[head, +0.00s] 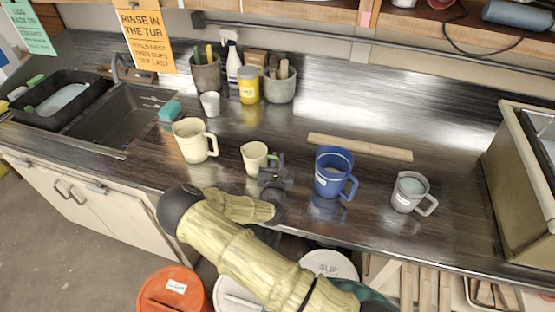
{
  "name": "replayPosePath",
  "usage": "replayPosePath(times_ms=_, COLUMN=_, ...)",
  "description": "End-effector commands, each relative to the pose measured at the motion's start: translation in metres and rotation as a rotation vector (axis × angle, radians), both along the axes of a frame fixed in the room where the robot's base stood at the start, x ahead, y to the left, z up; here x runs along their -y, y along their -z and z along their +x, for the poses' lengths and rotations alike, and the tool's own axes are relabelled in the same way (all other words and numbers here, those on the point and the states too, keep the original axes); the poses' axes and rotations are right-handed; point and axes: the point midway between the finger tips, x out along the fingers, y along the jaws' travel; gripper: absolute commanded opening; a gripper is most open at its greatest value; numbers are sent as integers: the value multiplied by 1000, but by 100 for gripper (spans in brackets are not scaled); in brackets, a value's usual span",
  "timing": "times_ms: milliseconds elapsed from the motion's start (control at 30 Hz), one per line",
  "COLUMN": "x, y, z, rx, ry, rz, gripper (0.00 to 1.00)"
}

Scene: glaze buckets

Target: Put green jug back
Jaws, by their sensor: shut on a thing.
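No strongly green jug shows in the head view. A small pale yellow-green jug (254,156) is upright at the middle of the dark counter (350,120), close to its front edge. My gripper (270,166) is at the right side of this jug, shut on it where its handle is. The gripper hides the handle and part of the jug's lower right side. I cannot tell whether the jug's base touches the counter.
A larger cream jug (190,141) stands to the left, a blue jug (331,172) and a grey jug (409,192) to the right. A wooden strip (359,147) lies behind. The sink (115,115) is far left. Lidded buckets, one orange (172,297), stand below the counter.

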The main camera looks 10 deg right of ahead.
Motion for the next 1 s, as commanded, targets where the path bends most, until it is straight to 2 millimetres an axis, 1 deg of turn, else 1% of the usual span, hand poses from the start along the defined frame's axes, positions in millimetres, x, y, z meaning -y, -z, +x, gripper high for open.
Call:
replayPosePath(times_ms=233, x=0, y=2, z=0, rx=0, ry=0, rz=0, gripper=0)
replayPosePath(times_ms=267, x=0, y=2, z=0, rx=0, ry=0, rz=0, gripper=15)
replayPosePath(times_ms=300, x=0, y=2, z=0, rx=0, ry=0, rz=0, gripper=23)
replayPosePath(times_ms=367, x=0, y=2, z=0, rx=0, ry=0, rz=0, gripper=33)
replayPosePath(times_ms=733, x=0, y=-1, z=-1, rx=0, ry=0, rz=-1, gripper=33)
replayPosePath(times_ms=867, x=-3, y=1, z=-13, rx=-2, ry=1, rz=0, gripper=33)
replayPosePath(times_ms=1000, x=-7, y=2, z=-35, rx=-2, ry=0, rz=-1, gripper=33)
